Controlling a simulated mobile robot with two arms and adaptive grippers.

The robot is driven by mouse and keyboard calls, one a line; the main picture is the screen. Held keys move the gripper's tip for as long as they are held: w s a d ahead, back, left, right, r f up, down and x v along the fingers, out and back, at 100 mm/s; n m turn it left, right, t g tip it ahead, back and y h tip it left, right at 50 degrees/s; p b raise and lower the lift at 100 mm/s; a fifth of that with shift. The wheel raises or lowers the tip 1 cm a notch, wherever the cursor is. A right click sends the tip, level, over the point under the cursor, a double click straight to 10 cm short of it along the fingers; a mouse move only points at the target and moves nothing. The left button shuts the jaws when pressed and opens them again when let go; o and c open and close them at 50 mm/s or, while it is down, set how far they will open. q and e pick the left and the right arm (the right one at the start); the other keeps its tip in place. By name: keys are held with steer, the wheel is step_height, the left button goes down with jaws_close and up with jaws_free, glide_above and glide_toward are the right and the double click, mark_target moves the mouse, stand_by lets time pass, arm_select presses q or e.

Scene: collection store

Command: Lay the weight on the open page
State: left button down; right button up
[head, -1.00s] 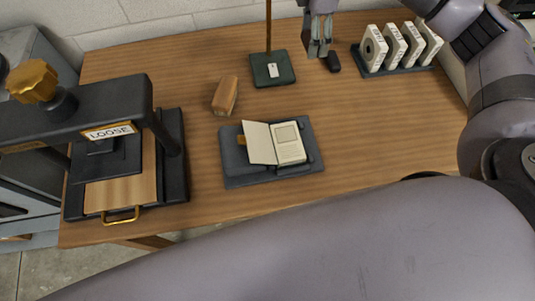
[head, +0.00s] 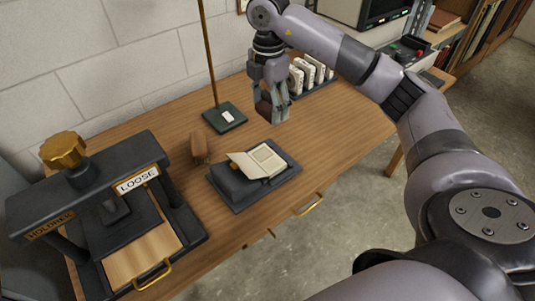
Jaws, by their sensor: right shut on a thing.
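A small open book (head: 267,160) lies on a dark grey rest (head: 233,188) near the table's front edge. Its right page lies flat and shows a framed block; its left leaf stands tilted up. My right gripper (head: 275,115) is shut on a dark brown weight (head: 263,108), partly hidden by the fingers. It holds the weight behind the book, apart from the page and seemingly above the table. My left gripper is out of view.
A press (head: 110,190) with a brass knob and a LOOSE label stands at left. A brown block (head: 199,147) lies behind the book. A thin post rises from a green base (head: 225,117). A rack of white upright pieces (head: 312,75) stands at back right.

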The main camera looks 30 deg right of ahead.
glide_above(268, 157)
step_height(268, 157, down, 11)
steer(key=shift+p, duration=0.45)
step_height(268, 157, down, 4)
steer(key=shift+f, duration=0.25)
steer(key=shift+f, duration=0.2)
steer(key=o, duration=1.4)
